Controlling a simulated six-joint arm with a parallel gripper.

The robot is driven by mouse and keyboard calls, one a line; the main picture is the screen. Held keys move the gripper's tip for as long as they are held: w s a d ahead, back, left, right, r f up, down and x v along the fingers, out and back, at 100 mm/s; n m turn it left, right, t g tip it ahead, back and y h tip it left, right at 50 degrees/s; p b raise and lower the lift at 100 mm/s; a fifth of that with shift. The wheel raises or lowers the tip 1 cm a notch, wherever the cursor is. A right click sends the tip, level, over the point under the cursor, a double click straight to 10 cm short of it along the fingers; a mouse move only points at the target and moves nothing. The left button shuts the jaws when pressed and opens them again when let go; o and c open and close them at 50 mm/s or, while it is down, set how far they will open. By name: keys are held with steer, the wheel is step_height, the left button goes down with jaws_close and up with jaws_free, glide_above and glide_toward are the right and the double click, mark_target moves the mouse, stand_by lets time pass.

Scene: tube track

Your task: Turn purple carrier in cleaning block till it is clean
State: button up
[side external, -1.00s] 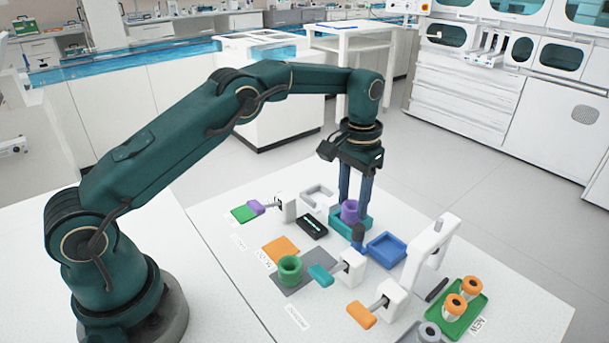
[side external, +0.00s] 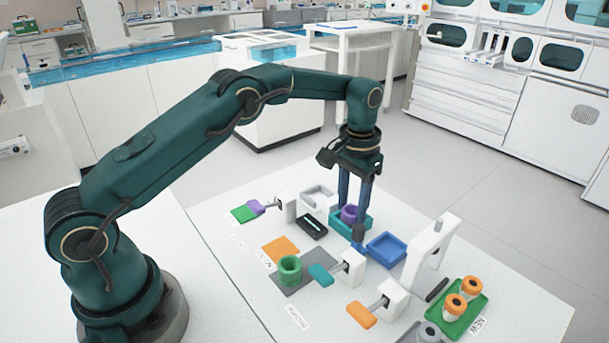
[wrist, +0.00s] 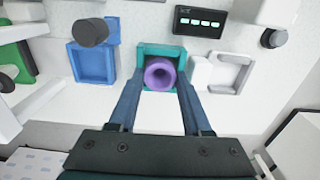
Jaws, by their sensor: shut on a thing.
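The purple carrier (side external: 349,213) is a round, hollow ring standing upright in the square teal cleaning block (side external: 366,222). In the wrist view the carrier (wrist: 160,74) sits inside the walls of the block (wrist: 147,49). My gripper (wrist: 160,84) points down with one finger on each side of the carrier and is shut on it. The fingers hide part of the carrier in the side view. A black display (wrist: 200,22) beside the block shows several lit green marks; it also stands left of the block in the side view (side external: 312,227).
A blue tray (side external: 387,250) lies right of the block, with a dark grey cylinder (wrist: 90,32) by it. A white bracket (side external: 317,196) stands behind.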

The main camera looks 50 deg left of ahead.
steer(key=n, duration=0.6)
steer(key=shift+n, duration=0.4)
steer(key=n, duration=0.6)
steer(key=m, duration=0.5)
steer(key=shift+m, duration=0.4)
steer(key=m, duration=0.7)
